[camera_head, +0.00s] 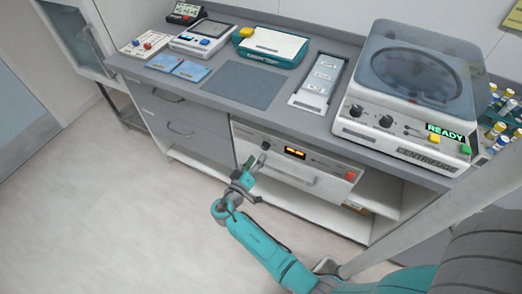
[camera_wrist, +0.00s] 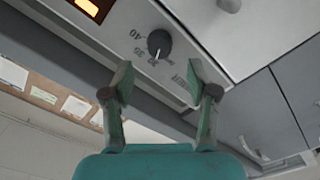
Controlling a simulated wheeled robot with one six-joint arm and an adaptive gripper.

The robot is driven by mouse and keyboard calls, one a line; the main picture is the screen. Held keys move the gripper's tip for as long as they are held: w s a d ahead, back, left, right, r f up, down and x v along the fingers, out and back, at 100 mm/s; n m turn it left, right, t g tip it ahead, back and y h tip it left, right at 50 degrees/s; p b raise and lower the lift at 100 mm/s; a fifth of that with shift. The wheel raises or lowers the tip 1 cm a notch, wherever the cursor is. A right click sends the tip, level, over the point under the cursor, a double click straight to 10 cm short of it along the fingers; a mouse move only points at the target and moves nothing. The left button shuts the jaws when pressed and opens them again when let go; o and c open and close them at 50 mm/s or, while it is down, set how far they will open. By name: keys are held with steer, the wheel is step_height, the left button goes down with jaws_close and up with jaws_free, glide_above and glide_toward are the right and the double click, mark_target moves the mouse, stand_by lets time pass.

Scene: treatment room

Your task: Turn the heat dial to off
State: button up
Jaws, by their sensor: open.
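The heat dial (camera_wrist: 159,42) is a small black round knob on the pale front panel of an under-counter unit, with printed numbers such as 35 and 40 around it. It also shows in the head view (camera_head: 265,146), at the left part of the panel. My gripper (camera_wrist: 160,78) is open and empty. Its two green fingertips are apart, with the dial ahead between them and not visibly touched. In the head view my gripper (camera_head: 252,163) is just in front of the panel, close to the dial.
The panel has an orange lit display (camera_head: 294,153), a red button (camera_head: 350,175) and a bar handle (camera_head: 285,174) below. A centrifuge (camera_head: 410,90) with its own knobs stands on the counter above. Grey drawers (camera_head: 185,128) are at the left. The floor (camera_head: 110,210) in front is clear.

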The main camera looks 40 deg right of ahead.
mark_target(264, 148)
steer(key=shift+x, duration=2.5)
jaws_close()
